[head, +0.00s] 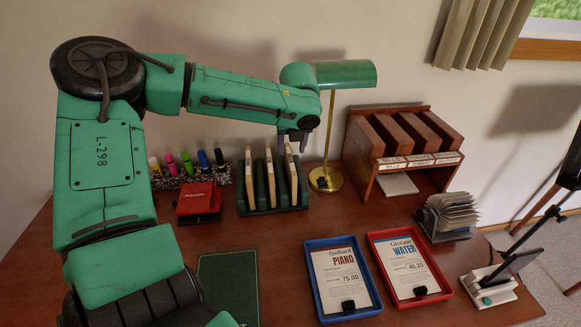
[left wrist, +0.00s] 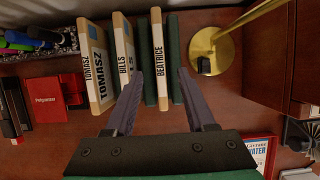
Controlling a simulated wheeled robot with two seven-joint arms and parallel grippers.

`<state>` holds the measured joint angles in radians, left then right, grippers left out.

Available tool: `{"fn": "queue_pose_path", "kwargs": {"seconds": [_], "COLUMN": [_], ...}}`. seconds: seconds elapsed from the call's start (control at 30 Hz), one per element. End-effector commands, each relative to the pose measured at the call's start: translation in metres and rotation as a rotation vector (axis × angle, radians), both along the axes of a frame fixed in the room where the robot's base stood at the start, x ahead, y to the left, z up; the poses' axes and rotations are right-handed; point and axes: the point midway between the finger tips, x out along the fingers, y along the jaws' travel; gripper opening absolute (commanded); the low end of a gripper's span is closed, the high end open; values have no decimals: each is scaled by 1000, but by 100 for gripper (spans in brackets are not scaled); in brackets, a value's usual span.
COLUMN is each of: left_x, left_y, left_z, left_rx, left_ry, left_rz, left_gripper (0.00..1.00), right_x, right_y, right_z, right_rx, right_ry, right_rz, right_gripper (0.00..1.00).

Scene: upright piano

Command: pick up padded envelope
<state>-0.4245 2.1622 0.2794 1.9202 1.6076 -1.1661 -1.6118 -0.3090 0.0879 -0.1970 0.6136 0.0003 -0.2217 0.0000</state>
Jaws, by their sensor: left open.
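A dark green rack (head: 262,208) holds three upright cream-and-tan padded envelopes. In the left wrist view they are labelled TOMASZ (left wrist: 97,65), BILLS (left wrist: 124,50) and BEATRICE (left wrist: 158,50). The BEATRICE envelope also shows at the rack's right in the head view (head: 291,178). My left gripper (head: 293,143) is open and points down above the rack's right end. In the left wrist view its two fingers (left wrist: 160,75) lie to either side of the BEATRICE envelope. I cannot tell whether they touch it. My right gripper is in neither view.
A brass lamp (head: 325,182) with a green shade stands close right of the rack. A wooden pigeonhole box (head: 400,150) is farther right. Markers (head: 188,165) and a red box (head: 197,198) stand left. Blue (head: 314,290) and red (head: 384,270) trays lie in front.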

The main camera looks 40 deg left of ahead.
Motion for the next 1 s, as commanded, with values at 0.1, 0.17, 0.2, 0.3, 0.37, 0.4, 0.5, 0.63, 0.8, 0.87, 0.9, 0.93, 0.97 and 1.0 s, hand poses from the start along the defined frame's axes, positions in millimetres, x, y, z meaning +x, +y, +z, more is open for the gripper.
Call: {"fn": "queue_pose_path", "kwargs": {"seconds": [0.1, 0.17, 0.2, 0.3, 0.37, 0.4, 0.5, 0.63, 0.8, 0.87, 0.9, 0.93, 0.97, 1.0], "left_x": [4, 7, 9, 13, 14, 14, 14, 14, 14, 14, 14, 14, 14, 14], "left_y": [6, 10, 13, 17, 18, 18, 18, 18, 18, 17, 18, 17, 18, 17], "left_z": [-16, -27, -35, -48, -50, -50, -50, -50, -51, -52, -52, -53, -53, -54], "left_rx": [2, 2, 2, 1, 0, 0, 0, -1, -1, -1, -1, -1, -1, -1], "left_ry": [4, 5, 5, 2, 0, -1, -1, -1, 0, 0, 1, 1, 1, 1], "left_rz": [2, 1, 1, 0, -1, 0, 0, 0, 1, 1, 0, 0, 0, 0], "left_gripper": [55, 55, 55, 55, 55, 55, 55, 55, 55, 55, 55, 55, 55, 55], "right_x": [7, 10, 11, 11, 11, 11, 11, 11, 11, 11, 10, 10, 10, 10], "right_y": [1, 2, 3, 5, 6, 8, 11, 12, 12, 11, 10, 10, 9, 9], "right_z": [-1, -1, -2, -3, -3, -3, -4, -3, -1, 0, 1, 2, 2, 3], "right_rx": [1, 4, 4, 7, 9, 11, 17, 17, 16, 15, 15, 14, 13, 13], "right_ry": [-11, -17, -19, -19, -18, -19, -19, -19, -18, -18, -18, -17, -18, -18], "right_rz": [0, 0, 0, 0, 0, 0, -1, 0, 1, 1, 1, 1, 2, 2], "right_gripper": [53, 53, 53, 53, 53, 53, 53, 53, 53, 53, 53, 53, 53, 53]}}
